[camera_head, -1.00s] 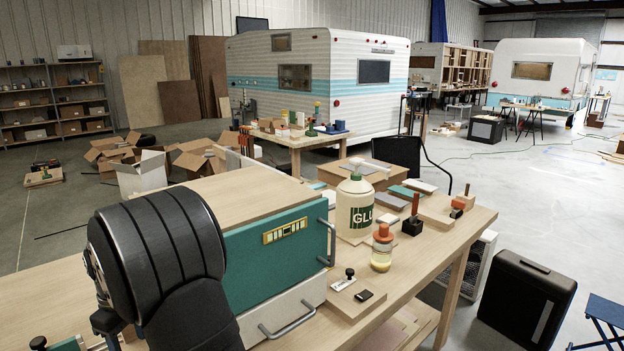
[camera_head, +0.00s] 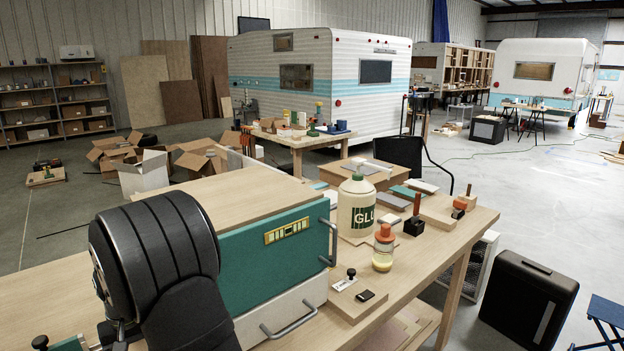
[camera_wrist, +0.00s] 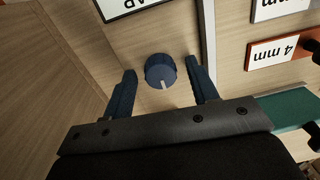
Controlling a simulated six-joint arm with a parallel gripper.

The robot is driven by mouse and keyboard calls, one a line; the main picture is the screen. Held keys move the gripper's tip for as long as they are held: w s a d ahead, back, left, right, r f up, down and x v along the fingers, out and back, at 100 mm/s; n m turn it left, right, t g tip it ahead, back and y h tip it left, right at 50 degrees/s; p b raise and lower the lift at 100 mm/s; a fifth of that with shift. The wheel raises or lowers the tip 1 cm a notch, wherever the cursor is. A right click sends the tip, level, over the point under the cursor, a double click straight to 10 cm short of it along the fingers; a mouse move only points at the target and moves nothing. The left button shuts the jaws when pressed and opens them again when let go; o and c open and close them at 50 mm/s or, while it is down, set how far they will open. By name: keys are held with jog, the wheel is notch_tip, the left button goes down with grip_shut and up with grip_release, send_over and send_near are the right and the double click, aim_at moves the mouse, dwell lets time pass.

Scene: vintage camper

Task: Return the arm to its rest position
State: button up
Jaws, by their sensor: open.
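My gripper (camera_wrist: 163,88) shows in the wrist view with its two dark blue fingers apart. Nothing is held between them. A round dark blue knob (camera_wrist: 160,72) with a pale pointer mark sits on a light wood surface beyond the fingertips, between them in the picture; I cannot tell how far off it is. In the head view my black arm is at the lower left, in front of the teal-fronted wooden cabinet (camera_head: 270,262), and my gripper is out of sight there.
The workbench (camera_head: 405,270) carries a glue bottle (camera_head: 356,208), an orange-capped jar (camera_head: 383,250) and small wooden blocks. A grey handle (camera_head: 333,243) sticks out from the cabinet.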

jog(key=m, duration=0.5)
jog(key=shift+m, duration=0.3)
jog(key=shift+s+m, duration=0.1)
jog(key=shift+m, duration=2.1)
